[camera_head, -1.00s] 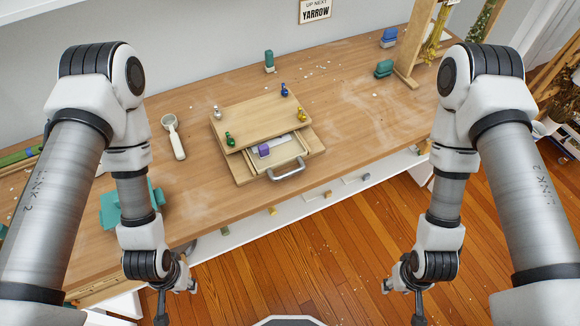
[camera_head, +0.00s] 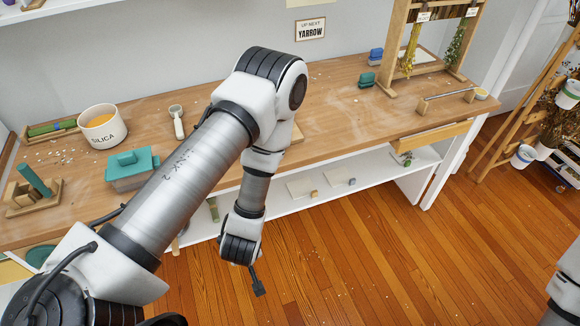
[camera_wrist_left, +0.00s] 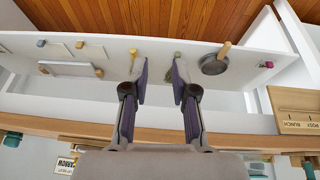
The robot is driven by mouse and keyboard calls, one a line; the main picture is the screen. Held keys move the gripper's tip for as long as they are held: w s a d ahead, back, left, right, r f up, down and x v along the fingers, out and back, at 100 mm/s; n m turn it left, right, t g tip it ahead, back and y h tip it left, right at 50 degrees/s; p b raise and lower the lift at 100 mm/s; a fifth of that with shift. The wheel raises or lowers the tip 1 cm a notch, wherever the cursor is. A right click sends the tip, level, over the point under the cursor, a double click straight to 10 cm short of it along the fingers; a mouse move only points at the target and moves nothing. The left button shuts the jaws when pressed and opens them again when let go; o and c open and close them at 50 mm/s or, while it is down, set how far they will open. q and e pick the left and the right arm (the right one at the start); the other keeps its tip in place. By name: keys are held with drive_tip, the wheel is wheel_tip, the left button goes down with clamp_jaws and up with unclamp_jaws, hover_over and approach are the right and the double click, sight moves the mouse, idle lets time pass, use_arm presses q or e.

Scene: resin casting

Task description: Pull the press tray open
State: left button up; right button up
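The wooden press is almost wholly hidden behind my left arm in the head view; only a small corner of wood (camera_head: 297,133) that may be part of it shows beside the arm. Its tray and handle are hidden there, and I cannot make them out in the left wrist view. My left gripper (camera_wrist_left: 158,76) is open and empty, its two fingers apart, in front of the white lower shelf (camera_wrist_left: 100,108). In the head view its dark end (camera_head: 258,284) hangs in front of the bench. My right gripper is out of view.
The worktop (camera_head: 340,110) holds a silica cup (camera_head: 102,127), a teal box (camera_head: 132,168) and a white-handled tool (camera_head: 177,122). A wooden panel (camera_head: 432,137) sits at the bench's right front. In the wrist view, a pan (camera_wrist_left: 214,64) rests on the lower shelf. Floor in front is clear.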

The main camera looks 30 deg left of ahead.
use_arm(q)
drive_tip(key=w+a+r+n+t+y+b, duration=0.2)
drive_tip(key=w+r+n+t+y+b, duration=0.2)
drive_tip(key=w+n+b, duration=0.65)
drive_tip(key=w+a+r+n+t+y+b, duration=0.25)
drive_tip(key=w+r+n+y+b, duration=0.4)
drive_tip(key=w, duration=0.65)
drive_tip(key=shift+n+t+h, duration=0.25)
drive_tip(key=shift+n+h, duration=0.15)
drive_tip(key=shift+h, duration=0.45)
drive_tip(key=w+a+f, duration=0.1)
drive_tip(key=w+a, duration=0.1)
drive_tip(key=w+a+f+p, duration=0.1)
drive_tip(key=w+a+f, duration=0.1)
drive_tip(key=shift+a+f+p, duration=0.25)
drive_tip(key=shift+p, duration=0.05)
clamp_jaws()
